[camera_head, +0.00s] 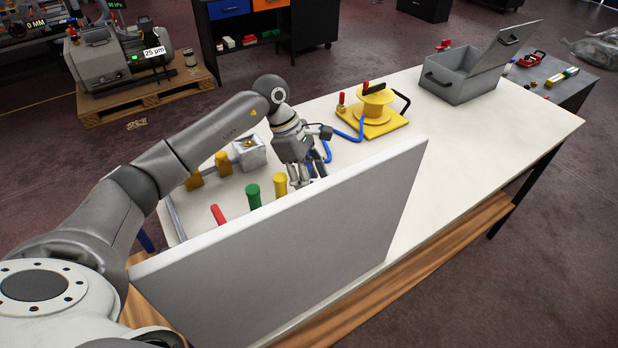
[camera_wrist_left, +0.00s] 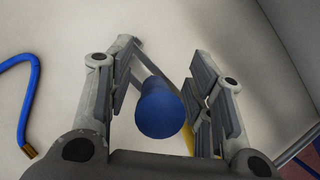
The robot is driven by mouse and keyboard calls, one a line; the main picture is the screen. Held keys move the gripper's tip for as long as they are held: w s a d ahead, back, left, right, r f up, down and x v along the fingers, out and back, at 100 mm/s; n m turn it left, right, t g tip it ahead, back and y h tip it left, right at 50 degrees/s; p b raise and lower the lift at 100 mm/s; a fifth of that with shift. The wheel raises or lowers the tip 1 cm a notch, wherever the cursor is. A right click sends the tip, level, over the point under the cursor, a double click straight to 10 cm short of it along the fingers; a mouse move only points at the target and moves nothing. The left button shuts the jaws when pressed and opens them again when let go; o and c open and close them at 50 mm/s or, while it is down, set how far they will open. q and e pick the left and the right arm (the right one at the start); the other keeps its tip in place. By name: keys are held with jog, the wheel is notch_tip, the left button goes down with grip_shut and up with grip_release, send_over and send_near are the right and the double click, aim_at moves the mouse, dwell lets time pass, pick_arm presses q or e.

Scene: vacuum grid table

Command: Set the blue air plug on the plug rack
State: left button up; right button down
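The blue air plug (camera_wrist_left: 160,112) shows in the left wrist view, its rounded blue end between the fingers of my left gripper (camera_wrist_left: 165,75). The fingers stand on both sides of it, spread apart; I see no clear grip on it. In the head view my left gripper (camera_head: 308,172) points down at the table just right of the yellow plug (camera_head: 280,184), and hides most of the blue plug. A green plug (camera_head: 254,196) and a red plug (camera_head: 218,214) stand in the same row. The foot of the row and most of the rack are hidden behind a pale panel. My right gripper is not in view.
The upright pale panel (camera_head: 290,255) stands along the near side of the table. A yellow spool (camera_head: 376,104) with a blue hose (camera_head: 347,136) is beyond the gripper. A grey open box (camera_head: 464,84) stands at the far right. The table top (camera_head: 455,150) is clear at right.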

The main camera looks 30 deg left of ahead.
pick_arm(q)
jog(key=v, duration=0.8)
jog(key=shift+s, duration=0.1)
dwell(0.8)
